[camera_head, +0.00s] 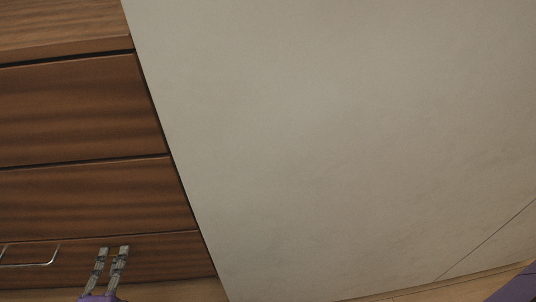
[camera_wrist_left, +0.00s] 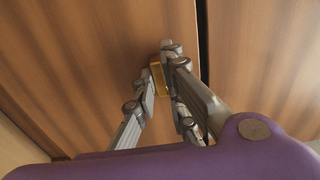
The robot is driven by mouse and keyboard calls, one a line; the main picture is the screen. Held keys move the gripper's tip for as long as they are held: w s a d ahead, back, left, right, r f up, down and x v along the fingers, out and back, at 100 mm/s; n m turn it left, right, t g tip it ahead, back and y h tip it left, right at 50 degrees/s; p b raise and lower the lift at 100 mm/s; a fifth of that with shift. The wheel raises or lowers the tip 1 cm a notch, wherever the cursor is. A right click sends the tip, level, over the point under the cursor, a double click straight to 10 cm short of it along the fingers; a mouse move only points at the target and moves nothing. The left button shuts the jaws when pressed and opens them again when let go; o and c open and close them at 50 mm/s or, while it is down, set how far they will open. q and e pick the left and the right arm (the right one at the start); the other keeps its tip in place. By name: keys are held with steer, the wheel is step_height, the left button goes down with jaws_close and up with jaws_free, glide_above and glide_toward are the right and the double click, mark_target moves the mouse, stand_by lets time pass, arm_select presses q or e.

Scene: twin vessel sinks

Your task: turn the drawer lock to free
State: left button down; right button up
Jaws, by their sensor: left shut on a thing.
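The drawer lock shows as a small gold piece (camera_wrist_left: 158,79) on a wooden drawer front in the left wrist view. My left gripper (camera_wrist_left: 161,62) is shut on it, with the grey fingers on either side. The fingers hide much of the lock, so I cannot tell which way it is turned. In the head view my left gripper (camera_head: 114,251) is at the bottom left, against the lowest visible drawer front (camera_head: 170,253). The lock cannot be made out there. My right gripper is not in view.
A silver bar handle (camera_head: 30,264) is on the same drawer, left of the gripper. More wooden drawer fronts (camera_head: 75,205) are stacked above. A large pale wall (camera_head: 340,140) fills the right. A dark gap (camera_wrist_left: 203,60) runs beside the drawer front in the wrist view.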

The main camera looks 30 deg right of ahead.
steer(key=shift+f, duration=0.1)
arm_select(q)
steer(key=c, duration=1.8)
jaws_free()
steer(key=v, duration=1.2)
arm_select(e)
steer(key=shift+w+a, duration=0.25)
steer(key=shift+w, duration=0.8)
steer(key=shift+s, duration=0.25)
